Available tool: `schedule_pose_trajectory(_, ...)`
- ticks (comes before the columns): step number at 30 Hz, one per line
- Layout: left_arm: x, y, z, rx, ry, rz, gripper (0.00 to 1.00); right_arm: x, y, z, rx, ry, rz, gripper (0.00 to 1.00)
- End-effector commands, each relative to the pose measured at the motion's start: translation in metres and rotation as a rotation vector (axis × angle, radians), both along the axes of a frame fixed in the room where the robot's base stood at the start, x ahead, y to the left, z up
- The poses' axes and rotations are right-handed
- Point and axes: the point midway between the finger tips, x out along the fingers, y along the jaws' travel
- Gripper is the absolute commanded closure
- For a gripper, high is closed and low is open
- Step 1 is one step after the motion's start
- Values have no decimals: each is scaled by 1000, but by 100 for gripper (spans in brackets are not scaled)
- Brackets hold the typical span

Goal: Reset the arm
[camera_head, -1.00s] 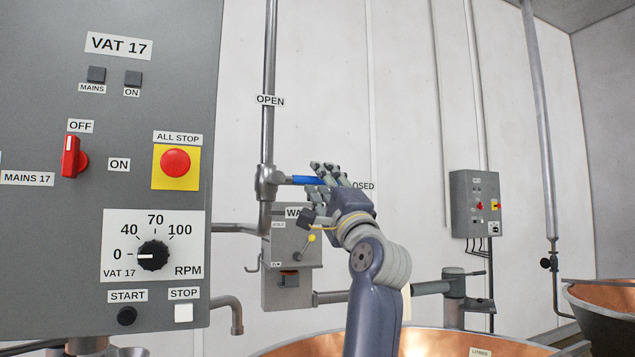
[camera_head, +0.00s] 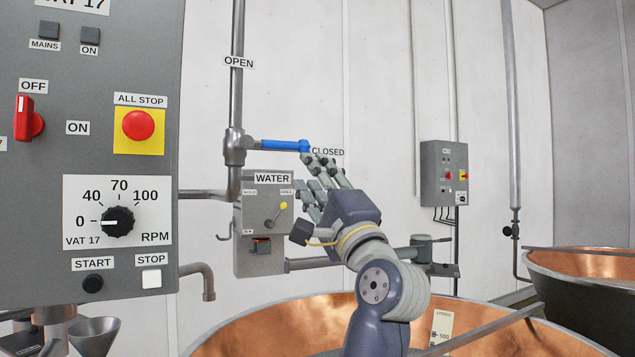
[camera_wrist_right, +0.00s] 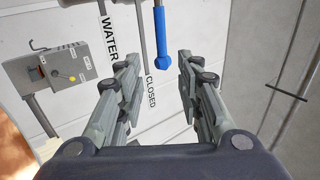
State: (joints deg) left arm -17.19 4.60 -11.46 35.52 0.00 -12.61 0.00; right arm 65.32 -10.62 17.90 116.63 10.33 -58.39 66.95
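My right gripper (camera_head: 322,187) is raised in the middle of the head view, just below the end of a blue valve handle (camera_head: 285,145). The handle lies level, its tip by the CLOSED label (camera_head: 328,153). In the right wrist view the fingers of my right gripper (camera_wrist_right: 160,85) stand wide apart with nothing between them. The blue handle (camera_wrist_right: 160,35) shows there beyond the fingers, apart from them. My left gripper is in neither view.
A grey VAT 17 control panel (camera_head: 60,260) fills the left. The WATER box (camera_head: 262,262) hangs on the wall behind my right gripper. A copper vat (camera_head: 245,330) is below, another vat (camera_head: 590,265) at the right. A small wall box (camera_head: 432,180) hangs further back.

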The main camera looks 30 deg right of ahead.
Motion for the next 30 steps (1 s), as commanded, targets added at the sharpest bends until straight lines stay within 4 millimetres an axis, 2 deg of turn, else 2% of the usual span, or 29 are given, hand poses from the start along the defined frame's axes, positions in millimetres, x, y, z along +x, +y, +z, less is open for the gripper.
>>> schedule_pose_trajectory(6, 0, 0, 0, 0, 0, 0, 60, -9, 0, -6, 1, 1, -1, 67)
schedule_pose_trajectory(20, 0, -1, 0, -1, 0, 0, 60, -9, 0, -6, 0, 0, 0, 67)
schedule_pose_trajectory(22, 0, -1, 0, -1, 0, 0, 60, -7, 0, -11, -7, 10, -5, 67)
schedule_pose_trajectory(23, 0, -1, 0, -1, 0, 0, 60, -5, 0, -16, -16, 21, -9, 67)
schedule_pose_trajectory(26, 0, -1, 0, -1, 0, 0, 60, 9, 4, -51, -79, 94, -39, 67)
schedule_pose_trajectory(29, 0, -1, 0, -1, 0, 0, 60, 27, 10, -113, -195, 223, -83, 67)
schedule_pose_trajectory(30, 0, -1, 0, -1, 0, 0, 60, 33, 13, -143, -253, 284, -99, 67)
